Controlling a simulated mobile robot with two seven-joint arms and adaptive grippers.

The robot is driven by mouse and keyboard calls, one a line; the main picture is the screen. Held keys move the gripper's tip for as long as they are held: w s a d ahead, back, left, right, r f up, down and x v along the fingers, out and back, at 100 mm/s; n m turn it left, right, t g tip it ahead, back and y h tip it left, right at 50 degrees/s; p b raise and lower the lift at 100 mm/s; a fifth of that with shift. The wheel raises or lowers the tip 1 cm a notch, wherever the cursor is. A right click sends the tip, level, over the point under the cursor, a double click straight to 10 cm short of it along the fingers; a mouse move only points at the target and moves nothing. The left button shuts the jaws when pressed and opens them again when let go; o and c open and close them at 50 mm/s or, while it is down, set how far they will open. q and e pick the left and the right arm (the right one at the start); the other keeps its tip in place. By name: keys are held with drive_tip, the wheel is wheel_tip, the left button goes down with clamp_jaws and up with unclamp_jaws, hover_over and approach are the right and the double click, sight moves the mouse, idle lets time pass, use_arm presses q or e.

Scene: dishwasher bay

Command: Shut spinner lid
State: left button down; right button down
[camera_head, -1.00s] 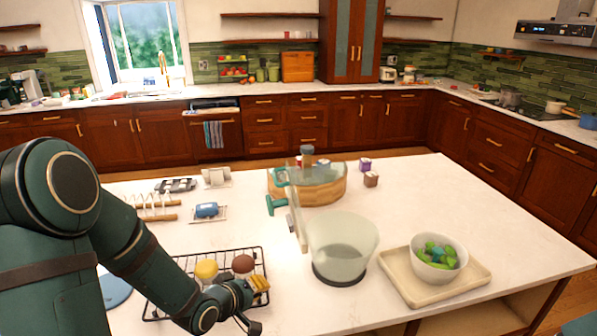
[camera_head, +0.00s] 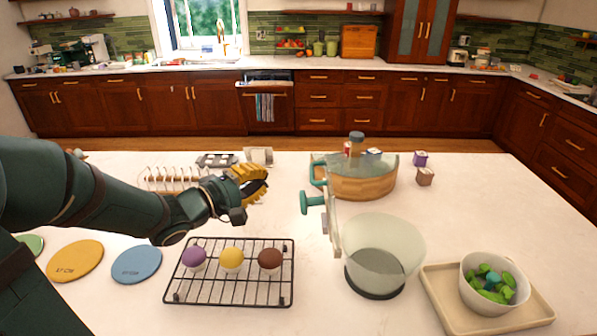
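The spinner has a pale see-through bowl (camera_head: 397,242) on a dark base, standing near the middle of the counter. Its lid (camera_head: 333,217) stands open on edge at the bowl's left side, seen nearly edge-on. A teal crank with a knob (camera_head: 311,202) sticks out from the lid to the left. My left gripper (camera_head: 252,186), with yellow finger pads, is in the air left of the knob, apart from it. The pads overlap in this view, so its opening is unclear. My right gripper is not in view.
A black wire rack (camera_head: 230,296) with purple, yellow and brown-topped items lies in front of my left arm. A wooden round container (camera_head: 362,188) stands behind the lid. A tray (camera_head: 535,311) with a bowl of greens (camera_head: 489,291) is at right.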

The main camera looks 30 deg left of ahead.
use_arm(q)
approach(317, 162)
drive_tip(key=w+a, duration=0.2)
drive_tip(key=shift+w+d+f+b, duration=0.15)
drive_tip(key=shift+w+d, duration=0.15)
drive_tip(key=shift+d, duration=0.2)
drive_tip(key=shift+w+d+r+b, duration=0.1)
drive_tip(key=shift+w+d, duration=0.2)
drive_tip(key=shift+d, duration=0.25)
drive_tip(key=shift+w+d+f+b, duration=0.15)
drive_tip(key=shift+w+d, duration=0.15)
drive_tip(key=shift+d, duration=0.2)
drive_tip(key=shift+r, duration=0.15)
